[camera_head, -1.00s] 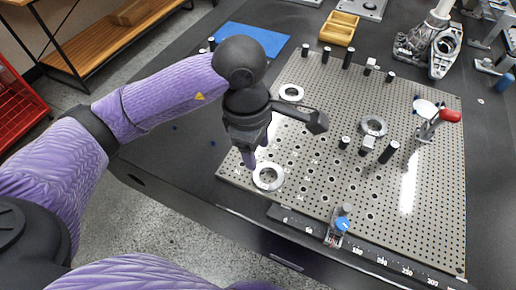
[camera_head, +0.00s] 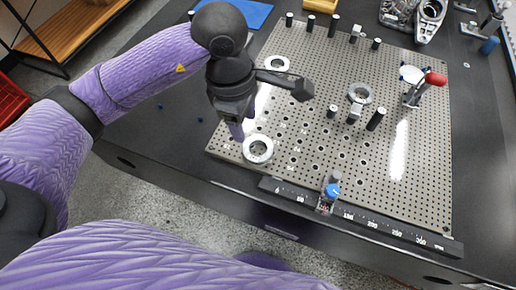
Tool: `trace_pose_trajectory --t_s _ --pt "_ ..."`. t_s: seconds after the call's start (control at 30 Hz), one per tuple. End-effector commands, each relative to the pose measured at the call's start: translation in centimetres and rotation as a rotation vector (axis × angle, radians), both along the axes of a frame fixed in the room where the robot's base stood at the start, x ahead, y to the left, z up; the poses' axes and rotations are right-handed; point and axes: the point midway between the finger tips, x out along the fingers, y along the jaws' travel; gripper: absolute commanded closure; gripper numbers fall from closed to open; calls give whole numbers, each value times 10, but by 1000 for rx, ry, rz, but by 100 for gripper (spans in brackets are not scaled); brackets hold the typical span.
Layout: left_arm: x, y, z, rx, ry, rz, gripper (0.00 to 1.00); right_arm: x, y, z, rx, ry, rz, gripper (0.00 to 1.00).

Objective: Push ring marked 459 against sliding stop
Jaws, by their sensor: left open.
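A pale metal ring (camera_head: 248,154) lies flat on the perforated plate near its front left corner. The sliding stop (camera_head: 327,196), with a blue knob, sits on the scaled rail (camera_head: 385,226) along the plate's front edge, right of the front ring. My left gripper (camera_head: 244,122) is open and empty, pointing down just behind and left of the front ring. Contact is unclear. My right gripper is out of view.
The perforated plate (camera_head: 300,165) has several dark pins at the back and right. A red-handled clamp (camera_head: 418,90) stands at its right. The plate between front ring and stop looks clear.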

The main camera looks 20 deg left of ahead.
Motion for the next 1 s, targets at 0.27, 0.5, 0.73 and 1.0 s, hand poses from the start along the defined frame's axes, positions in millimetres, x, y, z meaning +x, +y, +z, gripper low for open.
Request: trace_pose_trajectory --t_s 0.27,0.5,0.73,1.0 --pt "0 0 0 0 0 0 41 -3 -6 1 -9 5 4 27" --pt "17 2 -4 -70 22 -42 72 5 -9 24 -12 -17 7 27" --pt "31 5 -38 -126 10 -94 100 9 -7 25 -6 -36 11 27" --pt "29 -9 -94 -126 14 -93 100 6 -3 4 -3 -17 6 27"
